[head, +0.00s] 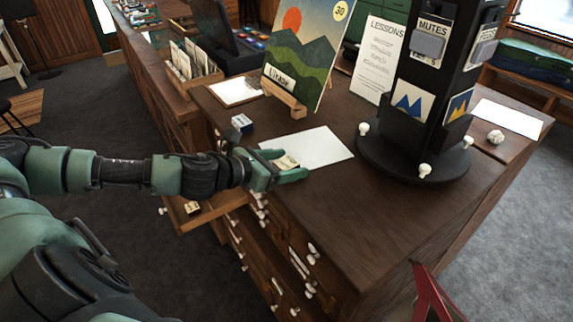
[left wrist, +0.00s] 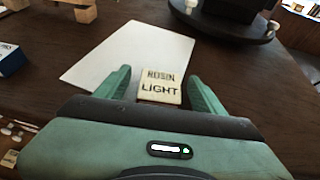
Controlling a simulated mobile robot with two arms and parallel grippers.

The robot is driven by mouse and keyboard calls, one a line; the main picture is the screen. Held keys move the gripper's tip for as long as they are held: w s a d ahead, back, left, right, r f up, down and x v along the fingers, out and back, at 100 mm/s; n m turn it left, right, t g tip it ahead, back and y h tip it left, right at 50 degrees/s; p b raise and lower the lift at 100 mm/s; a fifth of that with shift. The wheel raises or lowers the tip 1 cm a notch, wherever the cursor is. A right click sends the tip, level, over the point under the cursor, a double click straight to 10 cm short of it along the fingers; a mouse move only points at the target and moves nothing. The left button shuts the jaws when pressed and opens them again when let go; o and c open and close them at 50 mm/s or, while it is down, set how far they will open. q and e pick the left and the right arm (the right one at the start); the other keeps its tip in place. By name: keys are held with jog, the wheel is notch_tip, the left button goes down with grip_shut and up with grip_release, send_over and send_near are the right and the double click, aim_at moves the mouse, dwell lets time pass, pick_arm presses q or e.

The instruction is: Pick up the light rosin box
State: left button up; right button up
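The light rosin box is a small cream block, and its top reads "ROSIN LIGHT" in the left wrist view (left wrist: 161,87). In the head view the box (head: 287,161) lies at the near edge of a white sheet (head: 318,147) on the dark wooden counter. My left gripper (head: 288,164) reaches in low over the counter from the left. Its two green fingers stand open on either side of the box, with a gap at each side in the left wrist view (left wrist: 159,78). My right gripper is not in view.
A blue and white box (head: 242,122) stands left of the sheet. A black display stand (head: 415,150) with white knobs is to the right. A painting (head: 307,48) on a wooden easel stands behind. An open drawer (head: 205,216) juts out below the counter's near side.

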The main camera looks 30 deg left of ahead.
pick_arm(q)
jog(key=c, duration=1.4)
jog(key=shift+r, duration=0.1)
